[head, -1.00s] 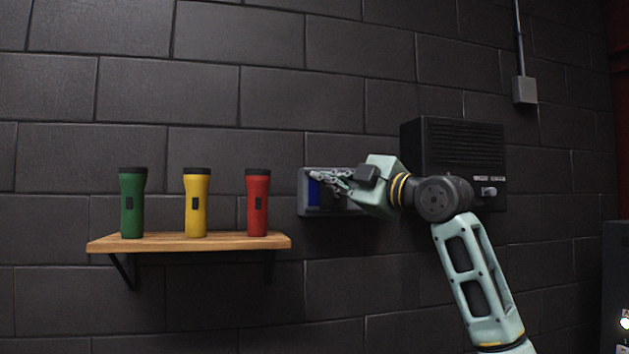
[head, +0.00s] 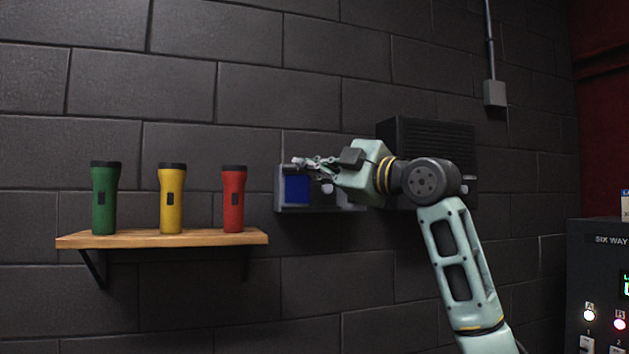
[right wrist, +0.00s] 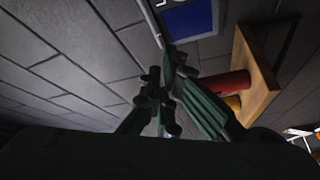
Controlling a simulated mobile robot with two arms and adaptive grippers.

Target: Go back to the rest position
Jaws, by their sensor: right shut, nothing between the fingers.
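My right gripper (head: 308,163) is shut and empty, in front of the grey wall box with a blue screen (head: 297,189). Its fingers point left and overlap the top of the box in the head view. In the right wrist view the closed fingers (right wrist: 160,88) show at the middle, with the blue screen (right wrist: 190,20) beyond them, apart from the fingertips as far as I can tell. My left gripper is not in view.
A black speaker-like box (head: 428,130) is behind my right arm. A dark panel with lit buttons (head: 598,265) stands at the right edge.

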